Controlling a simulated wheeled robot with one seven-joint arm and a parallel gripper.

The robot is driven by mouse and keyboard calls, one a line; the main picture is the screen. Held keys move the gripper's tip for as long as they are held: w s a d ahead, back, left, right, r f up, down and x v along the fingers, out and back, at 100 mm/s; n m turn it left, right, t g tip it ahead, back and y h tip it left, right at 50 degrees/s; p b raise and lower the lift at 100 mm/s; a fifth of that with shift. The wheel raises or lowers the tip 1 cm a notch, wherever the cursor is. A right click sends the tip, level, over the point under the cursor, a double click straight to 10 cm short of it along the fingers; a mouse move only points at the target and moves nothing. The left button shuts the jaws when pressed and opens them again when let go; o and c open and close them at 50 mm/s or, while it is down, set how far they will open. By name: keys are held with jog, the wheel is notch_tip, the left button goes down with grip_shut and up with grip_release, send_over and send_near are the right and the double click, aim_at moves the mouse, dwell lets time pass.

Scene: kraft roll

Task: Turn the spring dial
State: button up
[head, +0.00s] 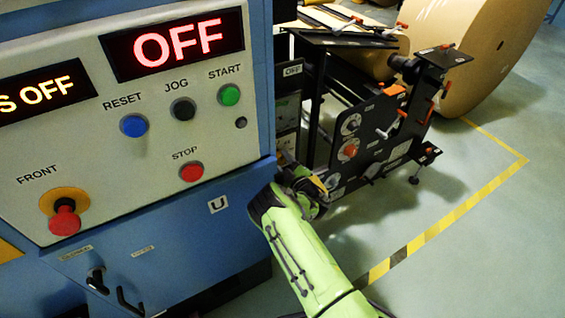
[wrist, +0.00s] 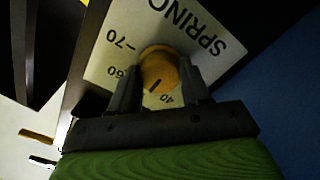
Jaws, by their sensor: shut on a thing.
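The spring dial (wrist: 158,68) is a round orange-yellow knob on a white plate (wrist: 112,50) marked SPRING, with 70, 60 and 40 readable upside down or tilted. A dark pointer line on the knob's lower side points between 60 and 40. My gripper (wrist: 160,82) has one finger on each side of the knob and is shut on it. In the head view my gripper (head: 312,190) is at the lower left of the black machine frame, and the spring dial cannot be made out there.
The blue cabinet (head: 232,235) with buttons and OFF displays stands close on the left. The black frame (head: 350,115) carries other knobs and orange-handled levers. A large kraft roll (head: 485,50) stands behind. The floor at right is clear beside a yellow-black line (head: 440,225).

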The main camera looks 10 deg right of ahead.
jog(key=n+b, duration=0.1)
jog(key=n, duration=0.4)
jog(key=shift+w+r+n, duration=0.1)
jog(key=shift+n, duration=0.3)
jog(key=n+b, duration=0.1)
jog(key=n, duration=0.4)
jog(key=shift+n, duration=0.3)
jog(key=shift+a+r, duration=0.1)
